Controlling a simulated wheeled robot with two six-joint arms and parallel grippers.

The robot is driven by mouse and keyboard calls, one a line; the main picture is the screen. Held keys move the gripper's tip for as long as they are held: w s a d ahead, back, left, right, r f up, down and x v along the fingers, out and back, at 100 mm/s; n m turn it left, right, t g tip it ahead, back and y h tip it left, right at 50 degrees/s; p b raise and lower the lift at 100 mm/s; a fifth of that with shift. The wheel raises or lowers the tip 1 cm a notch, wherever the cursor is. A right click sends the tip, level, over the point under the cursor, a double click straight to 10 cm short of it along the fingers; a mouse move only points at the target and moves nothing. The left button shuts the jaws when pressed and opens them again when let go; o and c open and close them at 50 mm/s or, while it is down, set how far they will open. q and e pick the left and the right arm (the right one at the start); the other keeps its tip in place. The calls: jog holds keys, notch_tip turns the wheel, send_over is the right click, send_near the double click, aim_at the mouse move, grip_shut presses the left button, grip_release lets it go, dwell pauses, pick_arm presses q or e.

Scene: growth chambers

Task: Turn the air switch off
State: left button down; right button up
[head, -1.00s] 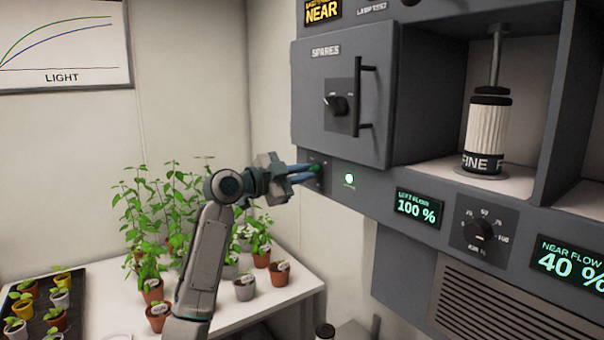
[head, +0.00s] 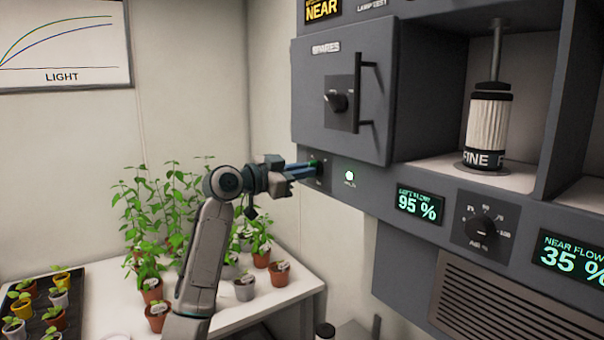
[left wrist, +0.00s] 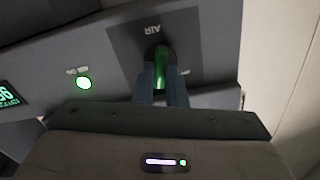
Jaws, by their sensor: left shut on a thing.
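The air switch (left wrist: 160,66) is a green lever on a dark plate marked AIR in the left wrist view. In the head view its plate (head: 320,183) is at the left end of the grey panel, below the SPARES door. My left gripper (head: 316,170) reaches it from the left. Its two blue fingers (left wrist: 163,78) are shut on the lever and hide part of it. A round air light (head: 349,175) right of the switch glows green; it also shows in the left wrist view (left wrist: 84,83). My right gripper is not in view.
Above is the SPARES door (head: 335,103) with a knob and a bar handle. Displays read 95 % (head: 417,205) and 35 % (head: 575,262). A dial (head: 482,228) sits between them. Potted plants (head: 160,285) stand on a white table (head: 225,315) below my left arm.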

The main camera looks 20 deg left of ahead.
pick_arm(q)
jog(key=shift+w+a+n+p, duration=0.1)
jog(key=shift+n+p, duration=1.05)
jog(key=shift+n, duration=5.15)
jog(key=shift+f, duration=0.1)
jog(key=c, duration=1.5)
grip_release()
